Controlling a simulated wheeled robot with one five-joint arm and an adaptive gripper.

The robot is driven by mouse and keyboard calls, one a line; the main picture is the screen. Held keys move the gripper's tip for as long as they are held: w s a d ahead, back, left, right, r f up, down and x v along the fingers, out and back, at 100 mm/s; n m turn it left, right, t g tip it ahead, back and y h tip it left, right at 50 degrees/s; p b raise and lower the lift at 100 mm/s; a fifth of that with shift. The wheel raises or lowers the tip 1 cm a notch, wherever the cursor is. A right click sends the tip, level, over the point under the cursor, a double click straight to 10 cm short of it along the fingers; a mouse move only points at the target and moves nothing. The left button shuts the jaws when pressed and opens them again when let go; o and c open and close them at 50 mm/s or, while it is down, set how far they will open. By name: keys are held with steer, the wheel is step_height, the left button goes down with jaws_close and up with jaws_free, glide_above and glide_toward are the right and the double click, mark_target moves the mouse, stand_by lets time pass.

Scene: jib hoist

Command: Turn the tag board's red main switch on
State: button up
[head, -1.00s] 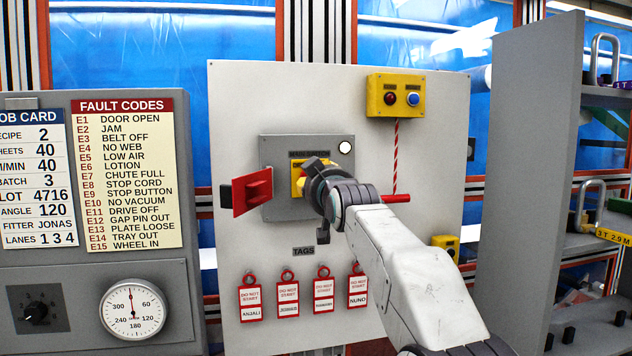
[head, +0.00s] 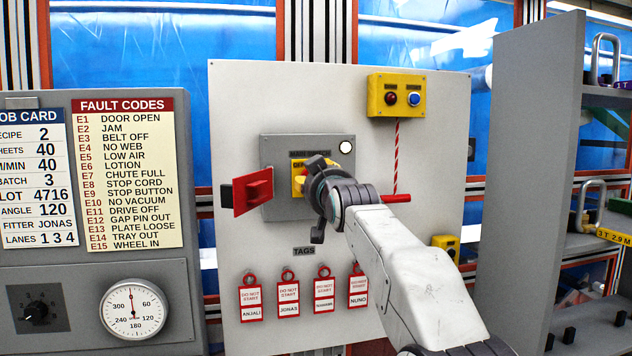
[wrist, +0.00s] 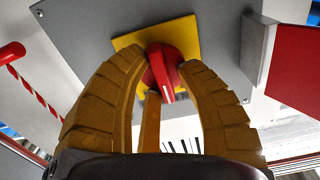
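The red main switch (wrist: 163,68) is a rotary handle on a yellow plate (wrist: 129,42), set in a grey box (head: 283,210) on the white tag board (head: 235,110). In the head view, my gripper (head: 312,180) covers most of the switch; part of the yellow plate and an OFF label (head: 298,163) show beside it. The handle points toward the bottom of that view.
A red flap (head: 253,191) sticks out left of the switch box. A yellow button box (head: 395,96) has a striped cord (head: 396,155) and red bar (head: 395,198) below it. Several red-and-white tags (head: 289,296) hang below. Grey shelving (head: 530,180) stands at the right.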

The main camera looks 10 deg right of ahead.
steer(key=shift+o, duration=1.3)
steer(key=shift+s, duration=0.15)
steer(key=s, duration=1.1)
steer(key=shift+s, duration=0.4)
